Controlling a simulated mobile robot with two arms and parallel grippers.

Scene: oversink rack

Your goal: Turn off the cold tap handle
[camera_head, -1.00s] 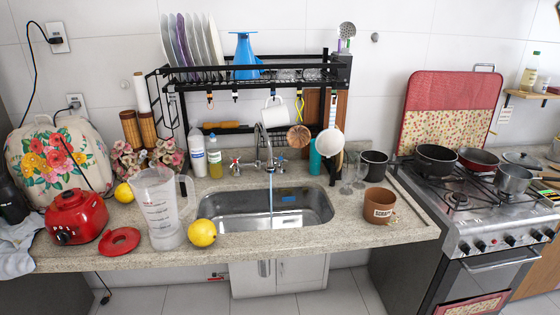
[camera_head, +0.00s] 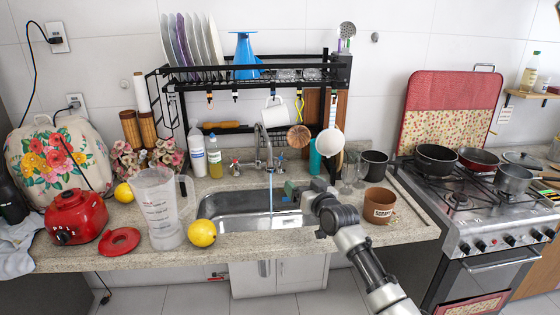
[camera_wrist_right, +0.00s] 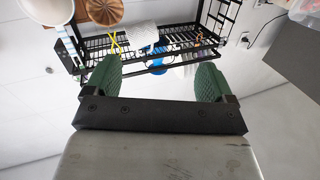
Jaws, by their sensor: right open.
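The silver tap (camera_head: 263,145) stands behind the sink (camera_head: 235,203), and a stream of water (camera_head: 270,192) runs from its spout. A handle with red on it (camera_head: 235,168) is left of the tap. The blue-marked cold tap handle (camera_head: 281,161) is right of it, just behind my right gripper. My right gripper (camera_head: 289,188) is over the right part of the sink, in front of and below that handle, apart from it as far as I can tell. In the right wrist view its green fingers (camera_wrist_right: 157,82) are wide apart with nothing between them. My left gripper is out of view.
The black rack (camera_head: 250,88) spans the sink, with hanging utensils and a white mug (camera_head: 275,110). A teal cup (camera_head: 315,157), dark cup (camera_head: 374,166) and brown mug (camera_head: 379,205) stand to the right. A yellow lemon (camera_head: 202,232) and clear jug (camera_head: 160,210) stand left.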

